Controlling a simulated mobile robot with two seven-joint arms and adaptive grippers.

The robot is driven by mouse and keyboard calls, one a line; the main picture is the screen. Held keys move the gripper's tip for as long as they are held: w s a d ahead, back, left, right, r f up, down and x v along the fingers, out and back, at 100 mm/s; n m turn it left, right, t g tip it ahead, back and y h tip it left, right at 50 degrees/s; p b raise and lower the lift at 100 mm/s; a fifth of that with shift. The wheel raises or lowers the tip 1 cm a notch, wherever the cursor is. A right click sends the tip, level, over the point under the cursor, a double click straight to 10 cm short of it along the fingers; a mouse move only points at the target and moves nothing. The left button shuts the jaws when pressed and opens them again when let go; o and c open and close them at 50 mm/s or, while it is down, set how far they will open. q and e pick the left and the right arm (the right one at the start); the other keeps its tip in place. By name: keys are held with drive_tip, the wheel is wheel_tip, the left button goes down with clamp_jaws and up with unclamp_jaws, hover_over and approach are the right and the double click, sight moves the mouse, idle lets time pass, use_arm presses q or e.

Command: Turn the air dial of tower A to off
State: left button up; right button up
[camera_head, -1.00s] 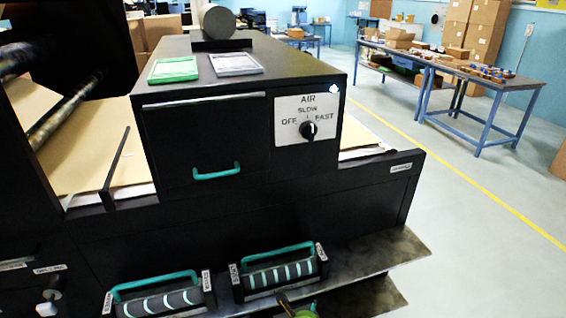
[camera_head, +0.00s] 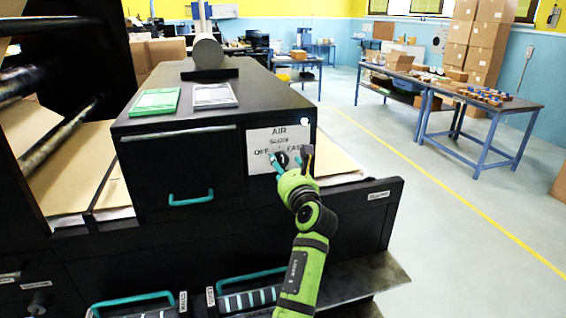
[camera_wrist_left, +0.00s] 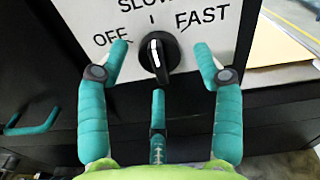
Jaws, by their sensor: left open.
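The air dial (camera_wrist_left: 160,62) is a black knob on a white panel (camera_wrist_left: 92,12) lettered OFF, SLOW and FAST. In the left wrist view its white pointer line stands nearly upright, towards the tick under SLOW. The same panel, headed AIR, shows in the head view (camera_head: 262,134) on the front of a black cabinet. My left gripper (camera_head: 291,158), with teal fingers on a green arm, is in front of the dial and partly hides it. Its fingers are open, one on each side of the knob and a third below, with no clear contact. My right gripper is out of view.
A black drawer with a teal handle (camera_head: 190,199) is left of the panel. Green (camera_head: 155,102) and grey (camera_head: 214,95) framed pads lie on the cabinet top. Teal-handled rollers (camera_head: 247,297) sit below on a ledge. The floor to the right is open up to the blue tables (camera_head: 478,112).

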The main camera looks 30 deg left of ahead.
use_arm(q)
drive_tip(key=shift+x, duration=1)
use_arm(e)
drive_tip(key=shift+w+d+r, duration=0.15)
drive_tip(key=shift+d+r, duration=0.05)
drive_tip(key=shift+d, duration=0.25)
